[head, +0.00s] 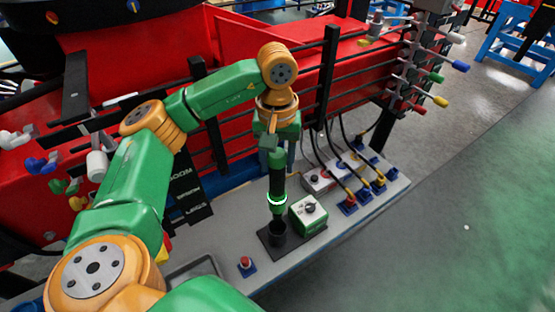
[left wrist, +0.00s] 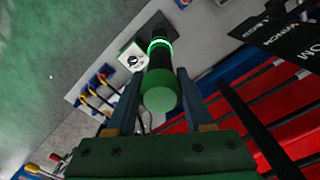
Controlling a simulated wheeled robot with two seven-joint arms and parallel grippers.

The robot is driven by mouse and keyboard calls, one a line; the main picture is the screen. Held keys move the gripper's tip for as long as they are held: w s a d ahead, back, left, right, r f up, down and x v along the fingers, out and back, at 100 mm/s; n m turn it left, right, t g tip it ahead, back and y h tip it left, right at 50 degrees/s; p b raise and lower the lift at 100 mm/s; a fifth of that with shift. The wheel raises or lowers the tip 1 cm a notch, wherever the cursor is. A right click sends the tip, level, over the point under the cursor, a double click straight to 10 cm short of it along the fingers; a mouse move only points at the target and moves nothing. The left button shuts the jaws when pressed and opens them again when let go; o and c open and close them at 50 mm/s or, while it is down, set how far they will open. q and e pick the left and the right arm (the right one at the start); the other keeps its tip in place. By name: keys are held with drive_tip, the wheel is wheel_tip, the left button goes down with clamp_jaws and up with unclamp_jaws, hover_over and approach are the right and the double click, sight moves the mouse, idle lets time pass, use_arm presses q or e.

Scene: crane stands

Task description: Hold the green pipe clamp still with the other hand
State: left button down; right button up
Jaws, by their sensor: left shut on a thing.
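My left gripper (head: 277,148) is shut on the upper end of an upright black cylinder (head: 277,182) with a green end and a glowing green ring. Small green-ended parts show on the left (head: 60,186) and on the right stand (head: 436,77); I cannot tell which is the green pipe clamp. My right gripper is not in view.
A white-and-green box with a dial (head: 309,213) stands right beside the holder. Black cables run to several blue sockets (head: 348,204) further right. A red button (head: 245,264) is at the front of the ledge. Black rails and red panels (head: 250,45) stand behind.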

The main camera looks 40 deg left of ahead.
sight(277, 179)
use_arm(q)
drive_tip(key=shift+w+f, duration=0.15)
drive_tip(key=shift+f, duration=0.25)
wheel_tip(277, 179, down, 5)
drive_tip(key=b, duration=0.4)
drive_tip(key=shift+b, duration=0.4)
drive_tip(key=shift+m, duration=0.6)
drive_tip(key=shift+f, duration=0.15)
